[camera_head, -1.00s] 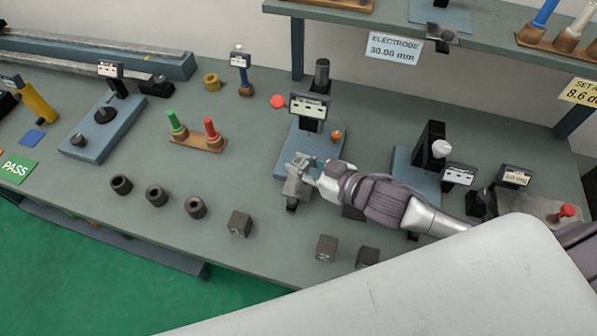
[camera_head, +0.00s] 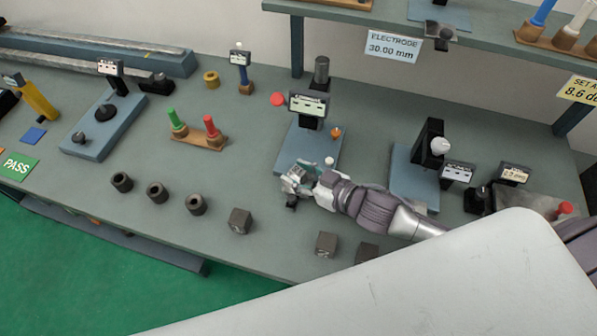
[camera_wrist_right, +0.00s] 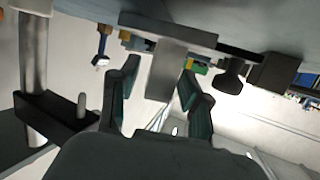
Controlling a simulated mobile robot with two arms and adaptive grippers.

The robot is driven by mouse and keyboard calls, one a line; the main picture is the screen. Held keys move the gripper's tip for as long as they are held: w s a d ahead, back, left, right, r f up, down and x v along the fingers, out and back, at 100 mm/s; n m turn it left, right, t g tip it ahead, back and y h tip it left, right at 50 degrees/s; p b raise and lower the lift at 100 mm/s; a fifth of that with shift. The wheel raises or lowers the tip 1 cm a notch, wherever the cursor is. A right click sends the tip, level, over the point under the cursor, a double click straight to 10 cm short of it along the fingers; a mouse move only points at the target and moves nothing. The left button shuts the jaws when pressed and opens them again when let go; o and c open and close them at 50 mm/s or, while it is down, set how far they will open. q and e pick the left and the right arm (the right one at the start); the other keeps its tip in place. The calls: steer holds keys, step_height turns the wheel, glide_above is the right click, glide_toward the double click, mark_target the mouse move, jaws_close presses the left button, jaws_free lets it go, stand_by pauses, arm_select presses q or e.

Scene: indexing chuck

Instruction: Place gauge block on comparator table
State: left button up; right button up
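My right gripper (camera_head: 298,179) is at the front end of the blue comparator base (camera_head: 322,150), below the upright display (camera_head: 308,106). In the right wrist view, the gripper (camera_wrist_right: 160,80) has its two dark green fingers spread. A plain grey block (camera_wrist_right: 165,72), which looks like the gauge block, shows between them. A gap shows between the left finger and the block; contact at the right finger is unclear. The block adjoins a flat grey plate (camera_wrist_right: 168,28), which may be the comparator table. In the head view the gripper hides the block. My left gripper is out of view.
Dark cubes (camera_head: 239,221) and hollow cylinders (camera_head: 157,192) line the bench front. Left of the base is a wooden rack (camera_head: 198,142) with green and red plugs. Another blue stand (camera_head: 413,175) is on the right. A shelf (camera_head: 450,55) overhangs the back.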

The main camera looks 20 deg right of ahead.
steer(key=shift+r, duration=0.2)
steer(key=b+v, duration=0.2)
steer(key=v, duration=1)
stand_by(0.5)
